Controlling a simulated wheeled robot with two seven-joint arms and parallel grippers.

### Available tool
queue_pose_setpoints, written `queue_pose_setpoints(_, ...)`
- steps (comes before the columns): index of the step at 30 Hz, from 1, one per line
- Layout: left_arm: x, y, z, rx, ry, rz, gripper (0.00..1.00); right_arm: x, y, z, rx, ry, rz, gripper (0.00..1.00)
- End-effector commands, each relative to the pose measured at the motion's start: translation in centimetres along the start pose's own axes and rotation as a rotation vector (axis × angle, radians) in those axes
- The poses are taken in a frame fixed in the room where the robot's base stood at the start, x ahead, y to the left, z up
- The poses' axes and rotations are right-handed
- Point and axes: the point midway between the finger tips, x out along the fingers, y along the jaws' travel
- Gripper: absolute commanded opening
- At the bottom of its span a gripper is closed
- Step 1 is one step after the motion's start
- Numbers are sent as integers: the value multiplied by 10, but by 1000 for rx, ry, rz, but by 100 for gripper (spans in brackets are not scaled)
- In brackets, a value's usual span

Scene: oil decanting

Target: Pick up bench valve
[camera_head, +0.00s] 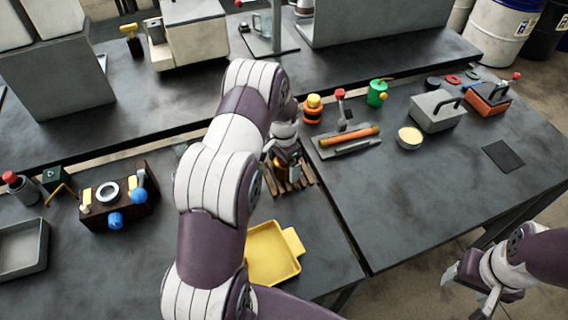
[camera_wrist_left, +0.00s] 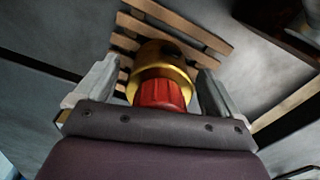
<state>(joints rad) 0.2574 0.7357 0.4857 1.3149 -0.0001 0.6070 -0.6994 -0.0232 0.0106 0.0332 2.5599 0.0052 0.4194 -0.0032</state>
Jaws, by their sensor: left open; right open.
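A brass-coloured body with a red ribbed cap, which I take to be the bench valve (camera_wrist_left: 163,62), stands on a slatted wooden rack (camera_wrist_left: 178,22) in the left wrist view. My left gripper (camera_wrist_left: 153,85) is open, with one finger on each side of it; I cannot tell whether they touch it. In the head view my left gripper (camera_head: 285,160) is over the wooden rack (camera_head: 292,181), and the arm and gripper hide most of the valve. My right gripper (camera_head: 480,288) is open and empty at the lower right, beyond the table edge.
A yellow tray (camera_head: 272,254) lies in front of the rack. A brown block with blue knobs (camera_head: 118,205) stands at left. A grey tray with an orange tube (camera_head: 348,140), an orange-yellow pot (camera_head: 313,108) and a grey handled box (camera_head: 437,111) stand right. The right table's front is clear.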

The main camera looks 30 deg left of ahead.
Motion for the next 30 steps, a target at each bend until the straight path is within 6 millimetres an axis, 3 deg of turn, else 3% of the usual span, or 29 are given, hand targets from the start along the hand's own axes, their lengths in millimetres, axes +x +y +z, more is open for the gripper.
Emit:
queue_pose_setpoints(5, 1, 0, 0, 0, 2, -1, 97, 1, 0, 0, 0, -1, 0, 62)
queue_pose_setpoints(12, 0, 0, 0, 0, 1, -1, 22, 1, 0, 0, 0, 0, 0, 62)
queue_pose_setpoints(13, 0, -1, -1, 0, 3, -2, 19, 0, 0, 0, 0, 0, 0, 62)
queue_pose_setpoints(23, -7, -1, -2, 0, 5, -4, 19, 4, 0, 1, 0, 0, 0, 62)
queue_pose_setpoints(29, -38, -2, -2, 0, 7, -6, 19, 15, 0, 2, 0, 0, 0, 62)
queue_pose_setpoints(30, -44, 6, -4, 3, 5, -4, 19, 17, 0, 2, 0, -1, 0, 62)
